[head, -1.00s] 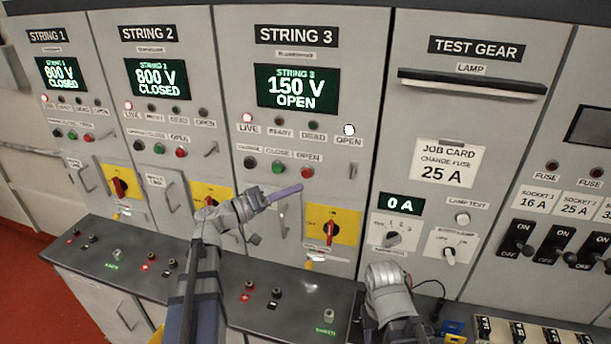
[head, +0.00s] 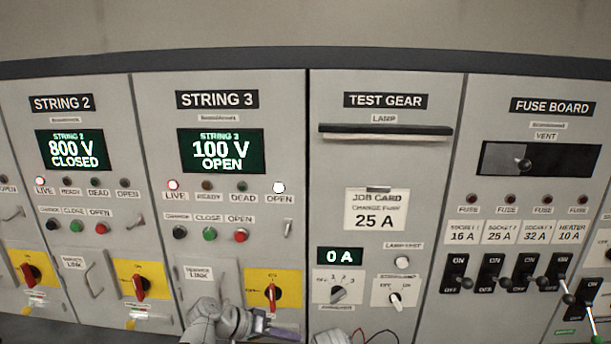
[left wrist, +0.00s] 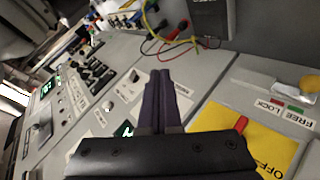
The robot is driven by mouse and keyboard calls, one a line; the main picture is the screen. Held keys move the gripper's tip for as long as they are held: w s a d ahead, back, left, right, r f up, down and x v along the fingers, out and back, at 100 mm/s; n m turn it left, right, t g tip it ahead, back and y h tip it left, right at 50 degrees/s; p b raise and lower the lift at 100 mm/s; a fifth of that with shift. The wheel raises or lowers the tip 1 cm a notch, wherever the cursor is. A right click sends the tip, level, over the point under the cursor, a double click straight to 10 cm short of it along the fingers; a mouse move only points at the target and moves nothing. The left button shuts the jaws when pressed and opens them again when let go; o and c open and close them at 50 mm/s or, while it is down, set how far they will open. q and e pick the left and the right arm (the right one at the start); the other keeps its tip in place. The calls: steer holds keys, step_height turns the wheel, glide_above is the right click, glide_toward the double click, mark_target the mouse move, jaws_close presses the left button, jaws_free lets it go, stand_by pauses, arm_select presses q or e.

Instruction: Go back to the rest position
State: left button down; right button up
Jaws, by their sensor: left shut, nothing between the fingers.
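My left gripper (head: 283,332) is low in the head view, in front of the lower part of the STRING 3 cabinet (head: 222,290), below its yellow switch plate. In the left wrist view its two purple fingers (left wrist: 162,80) lie together with nothing between them. A yellow plate with a red handle (left wrist: 241,123) is to their right there. The top of my right arm shows at the bottom edge of the head view; its gripper is out of sight.
The STRING 3 display (head: 221,151) reads 100 V OPEN, with its LIVE and OPEN lamps lit. STRING 2 (head: 72,149) reads 800 V CLOSED. The TEST GEAR job card (head: 376,209) and FUSE BOARD switches (head: 495,274) are to the right. Red, yellow and black leads (left wrist: 180,40) lie ahead of my left fingers.

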arm_select(q)
steer(key=s+f+m+g+y+b, duration=0.1)
steer(key=s+f+g+y+b, duration=0.2)
steer(key=s+f+y, duration=0.8)
step_height(320, 180, down, 3)
steer(key=shift+s+a+f+g+y+b, duration=0.1)
steer(key=shift+s+a+g+y+b, duration=0.3)
steer(key=shift+s, duration=0.65)
